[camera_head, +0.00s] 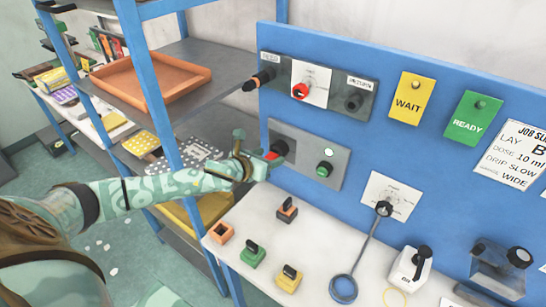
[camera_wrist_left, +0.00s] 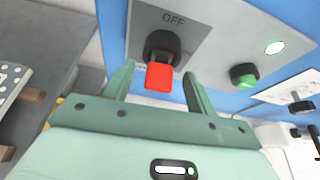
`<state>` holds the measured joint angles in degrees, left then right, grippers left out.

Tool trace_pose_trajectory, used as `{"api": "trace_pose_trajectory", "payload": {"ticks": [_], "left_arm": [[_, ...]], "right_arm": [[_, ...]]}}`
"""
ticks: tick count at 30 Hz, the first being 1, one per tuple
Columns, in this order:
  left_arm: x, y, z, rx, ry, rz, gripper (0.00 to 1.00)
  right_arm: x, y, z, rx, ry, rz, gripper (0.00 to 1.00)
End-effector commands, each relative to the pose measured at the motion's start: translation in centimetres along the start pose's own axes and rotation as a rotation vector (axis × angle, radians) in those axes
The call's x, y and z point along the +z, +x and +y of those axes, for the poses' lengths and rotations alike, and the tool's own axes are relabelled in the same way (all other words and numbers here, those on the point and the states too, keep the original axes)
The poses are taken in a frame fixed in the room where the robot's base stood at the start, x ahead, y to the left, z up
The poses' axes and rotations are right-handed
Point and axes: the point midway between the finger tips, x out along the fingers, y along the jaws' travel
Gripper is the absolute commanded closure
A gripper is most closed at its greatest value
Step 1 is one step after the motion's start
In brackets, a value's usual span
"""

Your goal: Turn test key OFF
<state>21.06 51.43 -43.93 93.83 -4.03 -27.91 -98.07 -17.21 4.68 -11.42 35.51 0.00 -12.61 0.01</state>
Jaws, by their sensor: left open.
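A red key (camera_wrist_left: 158,77) sits in a round black knob (camera_wrist_left: 161,46) below the word OFF on a grey panel (camera_wrist_left: 215,30) in the left wrist view. In the head view the same red key (camera_head: 271,156) shows partly behind my left gripper, on the lower grey panel (camera_head: 305,148). My left gripper (camera_head: 244,161) is open, its fingers pointing at the panel. In the left wrist view its two fingers stand on either side of the red key, with gaps visible. My right gripper is not in view.
A green button (camera_head: 324,169) and a lit green lamp (camera_head: 330,152) sit right of the key. An upper panel has a red knob (camera_head: 300,90). Below is a white table (camera_head: 285,235) with small coloured blocks. A blue shelf with an orange tray (camera_head: 160,95) stands left.

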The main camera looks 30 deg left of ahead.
Motion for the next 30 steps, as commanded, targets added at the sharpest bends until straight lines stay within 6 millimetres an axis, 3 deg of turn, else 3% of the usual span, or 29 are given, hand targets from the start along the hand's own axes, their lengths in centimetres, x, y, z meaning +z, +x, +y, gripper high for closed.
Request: {"api": "trace_pose_trajectory", "payload": {"ticks": [2, 3, 8, 12, 18, 26, 30], "left_arm": [[0.02, -0.02, 0.00, 0.000, 0.000, 0.000, 0.44], [0.02, -0.02, 0.00, 0.000, 0.000, 0.000, 0.49], [0.02, -0.03, 0.01, 0.000, 0.000, 0.000, 0.94], [0.02, -0.04, 0.12, -0.009, -0.026, 0.000, 0.95], [-0.04, 0.00, 0.40, -0.099, -0.240, -0.002, 0.95], [-0.03, -0.01, 0.41, -0.105, -0.255, -0.002, 0.95], [-0.27, 0.09, 0.60, -0.158, -0.383, -0.003, 0.95]], "right_arm": [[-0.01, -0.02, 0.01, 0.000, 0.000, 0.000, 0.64], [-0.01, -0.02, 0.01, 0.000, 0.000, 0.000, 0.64], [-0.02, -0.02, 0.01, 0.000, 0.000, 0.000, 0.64], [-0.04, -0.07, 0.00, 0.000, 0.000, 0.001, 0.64], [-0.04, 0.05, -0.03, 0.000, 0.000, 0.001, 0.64], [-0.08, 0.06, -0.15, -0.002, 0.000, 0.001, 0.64], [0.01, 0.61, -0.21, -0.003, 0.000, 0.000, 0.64]]}}
